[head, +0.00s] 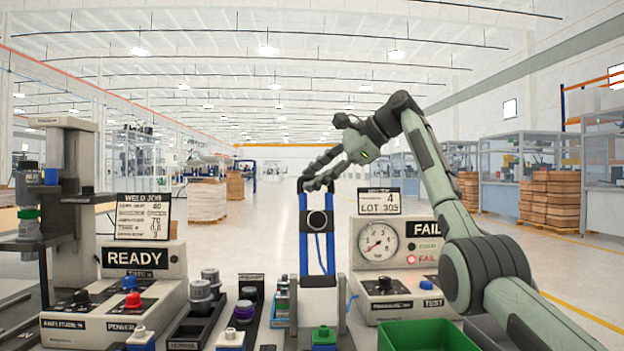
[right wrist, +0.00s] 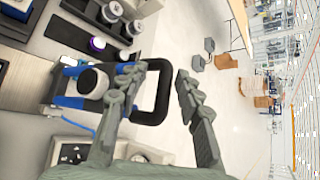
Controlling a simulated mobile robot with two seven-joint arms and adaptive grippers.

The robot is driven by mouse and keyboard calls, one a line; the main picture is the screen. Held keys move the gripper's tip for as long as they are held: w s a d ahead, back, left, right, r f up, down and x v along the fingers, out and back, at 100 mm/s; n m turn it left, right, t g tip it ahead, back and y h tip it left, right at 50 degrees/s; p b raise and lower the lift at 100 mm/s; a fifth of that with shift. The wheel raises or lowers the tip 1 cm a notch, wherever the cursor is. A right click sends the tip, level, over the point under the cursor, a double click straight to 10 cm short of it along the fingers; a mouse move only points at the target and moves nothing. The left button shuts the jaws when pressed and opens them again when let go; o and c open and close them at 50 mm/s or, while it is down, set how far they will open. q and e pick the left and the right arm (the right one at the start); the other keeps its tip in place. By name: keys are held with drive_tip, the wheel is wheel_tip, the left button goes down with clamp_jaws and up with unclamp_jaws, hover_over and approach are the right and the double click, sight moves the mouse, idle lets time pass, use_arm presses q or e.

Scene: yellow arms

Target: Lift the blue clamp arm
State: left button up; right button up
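The blue clamp arm (head: 303,248) has two blue side bars and a black handle across its top. It appears to rise upright from a white base (head: 318,302) in the head view. It also shows in the right wrist view (right wrist: 71,102), with its black loop handle (right wrist: 163,92) toward the fingers. My right gripper (head: 316,179) is at the top of the clamp arm. In the right wrist view its fingers (right wrist: 163,97) are apart, with the handle's outer bar between them; contact cannot be told. My left gripper is not in view.
A READY weld station (head: 145,262) stands at left and a FAIL gauge station (head: 385,270) at right. Grey and purple-marked cylinders (head: 244,311) sit in black trays between. A green bin (head: 425,337) is at front right. Open floor lies behind.

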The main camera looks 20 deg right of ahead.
drive_tip(key=v, duration=1.1)
